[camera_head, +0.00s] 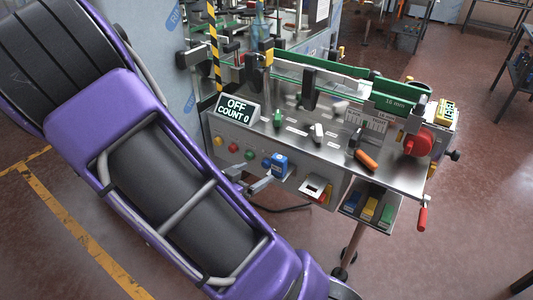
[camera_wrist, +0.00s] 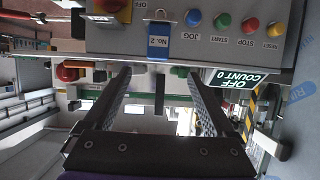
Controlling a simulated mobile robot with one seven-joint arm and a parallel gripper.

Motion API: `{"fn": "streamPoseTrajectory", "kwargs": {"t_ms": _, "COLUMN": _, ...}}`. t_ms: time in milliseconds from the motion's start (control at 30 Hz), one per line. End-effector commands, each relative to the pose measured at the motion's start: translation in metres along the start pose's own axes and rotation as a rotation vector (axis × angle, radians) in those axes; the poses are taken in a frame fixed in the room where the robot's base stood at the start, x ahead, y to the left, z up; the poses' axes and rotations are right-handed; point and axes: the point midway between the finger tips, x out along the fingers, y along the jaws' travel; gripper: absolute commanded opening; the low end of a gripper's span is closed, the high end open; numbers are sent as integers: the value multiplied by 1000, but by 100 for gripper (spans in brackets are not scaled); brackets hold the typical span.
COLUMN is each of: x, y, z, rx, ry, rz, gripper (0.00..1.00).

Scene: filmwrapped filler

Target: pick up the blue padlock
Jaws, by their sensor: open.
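The blue padlock (camera_head: 279,166) hangs on the front face of the grey machine panel, right of the row of round buttons. In the wrist view, which is upside down, the padlock (camera_wrist: 158,53) shows a "No. 2" label and a grey shackle. My gripper (camera_head: 259,180) is open, its fingers just left of and below the padlock in the head view. In the wrist view my gripper (camera_wrist: 161,78) has its two fingertips apart, with the padlock lined up between them and slightly beyond. I see no contact; the remaining gap is hard to judge.
Coloured buttons (camera_head: 234,148) and the "OFF COUNT 0" display (camera_head: 238,109) are close to the left. A panel with a red switch (camera_head: 315,188) is right of the padlock. An orange handle (camera_head: 366,159) lies on the machine top. Open floor (camera_head: 440,255) lies right.

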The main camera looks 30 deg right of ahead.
Motion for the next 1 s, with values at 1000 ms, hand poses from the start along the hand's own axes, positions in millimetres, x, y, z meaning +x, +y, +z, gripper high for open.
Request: {"fn": "streamPoseTrajectory", "kwargs": {"t_ms": 1000, "x": 156, "y": 6, "z": 8, "rx": -11, "ry": -2, "rz": 7, "gripper": 90}}
